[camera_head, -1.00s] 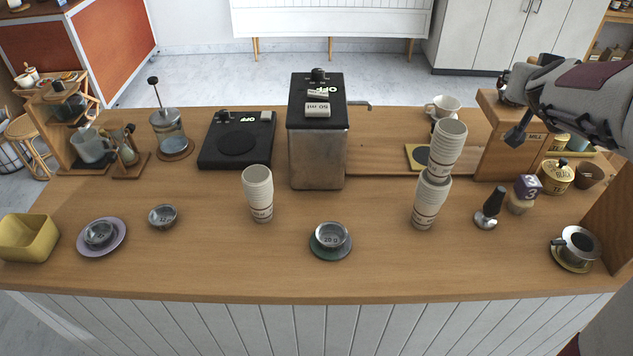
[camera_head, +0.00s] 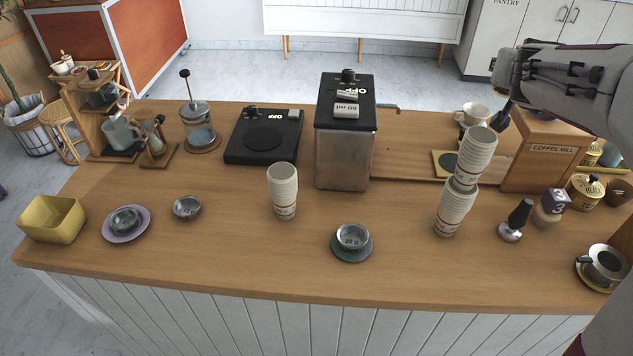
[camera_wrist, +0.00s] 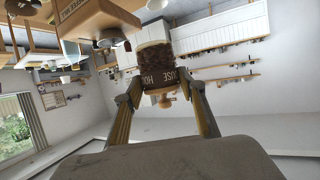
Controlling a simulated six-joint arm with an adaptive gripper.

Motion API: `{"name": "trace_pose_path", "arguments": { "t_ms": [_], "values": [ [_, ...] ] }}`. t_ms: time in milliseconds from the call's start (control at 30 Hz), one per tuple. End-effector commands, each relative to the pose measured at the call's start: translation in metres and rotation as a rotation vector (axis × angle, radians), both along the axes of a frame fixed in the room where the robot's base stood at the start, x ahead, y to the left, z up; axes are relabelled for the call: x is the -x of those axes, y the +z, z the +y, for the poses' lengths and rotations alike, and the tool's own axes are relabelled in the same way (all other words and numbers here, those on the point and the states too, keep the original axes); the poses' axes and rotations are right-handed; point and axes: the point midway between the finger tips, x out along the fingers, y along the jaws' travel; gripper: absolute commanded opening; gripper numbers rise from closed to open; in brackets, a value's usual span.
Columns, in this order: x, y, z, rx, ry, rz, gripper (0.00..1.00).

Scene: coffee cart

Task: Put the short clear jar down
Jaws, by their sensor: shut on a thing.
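The short clear jar (camera_wrist: 157,56) is filled with dark beans and carries a label partly reading "HOUSE". In the wrist view it sits between the two fingers of my gripper (camera_wrist: 161,85), which is shut on it. The jar appears upside down in that tilted view, with its knobbed light lid pointing toward the wrist. In the head view my gripper (camera_head: 504,113) is at the upper right near the coffee mill, and only a dark finger part shows. The jar cannot be made out there.
A metal boiler (camera_head: 343,155) stands at centre back. The front counter (camera_head: 240,255) has clear wood between small bowls.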

Motion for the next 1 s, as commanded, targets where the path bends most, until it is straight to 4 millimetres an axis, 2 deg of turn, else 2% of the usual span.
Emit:
{"name": "trace_pose_path", "arguments": {
  "t_ms": [33, 200, 500, 1000],
  "values": [
    [-0.007, 0.001, 0.014, -0.001, 0.014, -0.002, 0.13],
    [-0.026, 0.002, 0.053, 0.000, 0.045, -0.001, 0.13],
    [-0.052, -0.003, 0.128, 0.000, 0.100, -0.001, 0.13],
    [-0.070, -0.021, 0.264, 0.000, 0.187, -0.001, 0.13]
  ]
}}
